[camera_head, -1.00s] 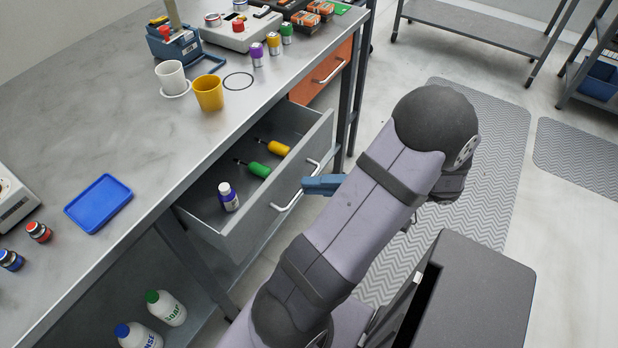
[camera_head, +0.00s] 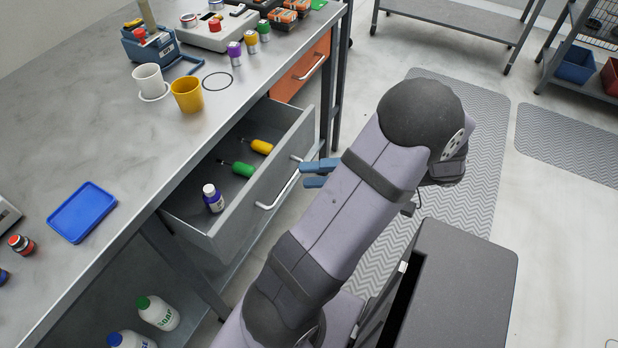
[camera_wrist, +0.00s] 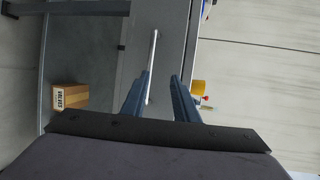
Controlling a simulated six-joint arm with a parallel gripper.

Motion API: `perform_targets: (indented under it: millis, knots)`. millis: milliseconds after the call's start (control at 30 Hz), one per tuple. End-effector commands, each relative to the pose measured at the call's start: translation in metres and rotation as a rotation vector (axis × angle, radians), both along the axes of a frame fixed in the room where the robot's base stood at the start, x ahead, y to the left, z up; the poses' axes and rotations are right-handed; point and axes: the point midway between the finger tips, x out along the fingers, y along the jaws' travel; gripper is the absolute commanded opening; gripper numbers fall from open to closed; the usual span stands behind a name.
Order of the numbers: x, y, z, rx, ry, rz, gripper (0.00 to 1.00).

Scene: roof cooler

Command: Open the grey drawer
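The grey drawer (camera_head: 240,212) under the workbench is pulled well out, with its inside showing. Its silver bar handle (camera_head: 279,190) is on the front face; the handle also shows in the wrist view (camera_wrist: 152,50).
An orange drawer (camera_head: 302,72) sits shut beyond the grey one. The bench top (camera_head: 120,130) holds a yellow cup (camera_head: 187,95), a white cup (camera_head: 148,77) and a blue tray (camera_head: 82,211). A dark cabinet (camera_head: 465,290) stands at lower right. Floor beyond my arm is open.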

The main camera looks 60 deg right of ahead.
Motion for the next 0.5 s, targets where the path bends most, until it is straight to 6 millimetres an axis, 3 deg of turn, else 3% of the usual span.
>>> perform_targets:
  millis: [200,500]
  knots:
    - [0.0,0.0,0.034,-0.001,0.001,0.001,0.27]
    - [0.0,0.001,0.05,0.001,-0.001,0.001,0.27]
